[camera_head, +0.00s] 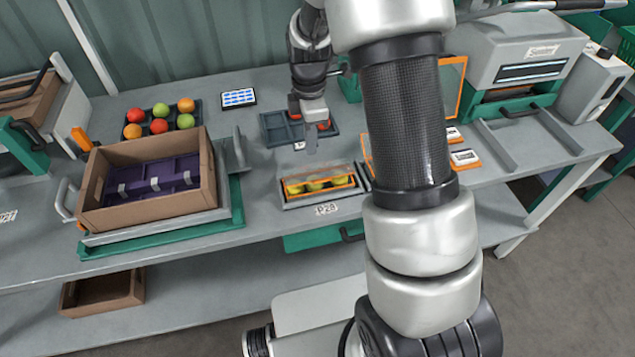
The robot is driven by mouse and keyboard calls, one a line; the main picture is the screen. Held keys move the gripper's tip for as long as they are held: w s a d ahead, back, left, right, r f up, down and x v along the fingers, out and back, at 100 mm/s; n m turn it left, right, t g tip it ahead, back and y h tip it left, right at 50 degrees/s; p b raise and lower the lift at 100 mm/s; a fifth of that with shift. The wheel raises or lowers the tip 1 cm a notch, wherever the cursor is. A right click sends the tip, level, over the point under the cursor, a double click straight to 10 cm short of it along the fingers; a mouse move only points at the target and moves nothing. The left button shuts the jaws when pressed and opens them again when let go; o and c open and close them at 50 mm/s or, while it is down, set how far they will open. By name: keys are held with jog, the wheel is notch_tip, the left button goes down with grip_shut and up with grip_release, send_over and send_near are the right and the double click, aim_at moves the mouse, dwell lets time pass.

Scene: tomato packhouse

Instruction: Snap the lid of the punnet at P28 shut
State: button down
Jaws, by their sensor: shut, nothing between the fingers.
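The punnet (292,197) at the P28 label (326,209) sits near the front edge of the bench. It holds several yellow-green tomatoes (316,186). An orange-edged frame, seemingly its lid (320,178), lies over them; whether it is snapped down cannot be told. My gripper (311,146) points down behind the punnet, apart from it in the picture. Its fingers are shut and hold nothing. My arm covers the area right of the punnet.
A grey tray (270,128) with red tomatoes lies behind my gripper. A cardboard box (150,212) with a purple insert stands on a scale at left. A tomato tray (146,128) is behind it. Orange-edged clear panels (463,85) and a sealing machine (520,50) are at right.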

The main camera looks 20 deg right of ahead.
jog(key=shift+w+r, duration=0.1)
jog(key=shift+r, duration=0.05)
notch_tip(320, 180, up, 8)
jog(key=p, duration=0.5)
dwell(0.3)
dwell(0.3)
jog(key=s+r+m+t+p, duration=0.15)
jog(key=s+r+m, duration=0.25)
jog(key=r, duration=0.4)
jog(key=s+r+m+t+p, duration=0.1)
jog(key=s+r+m+p, duration=0.2)
jog(key=r, duration=0.5)
jog(key=s+r+m+t, duration=0.1)
jog(key=s+r+m, duration=0.3)
jog(key=s, duration=0.4)
jog(key=s+r+m+t+p, duration=0.1)
jog(key=s+r+m+t, duration=0.1)
jog(key=s+r+m, duration=0.3)
jog(key=s+m, duration=0.2)
jog(key=s, duration=0.1)
jog(key=shift+r, duration=0.15)
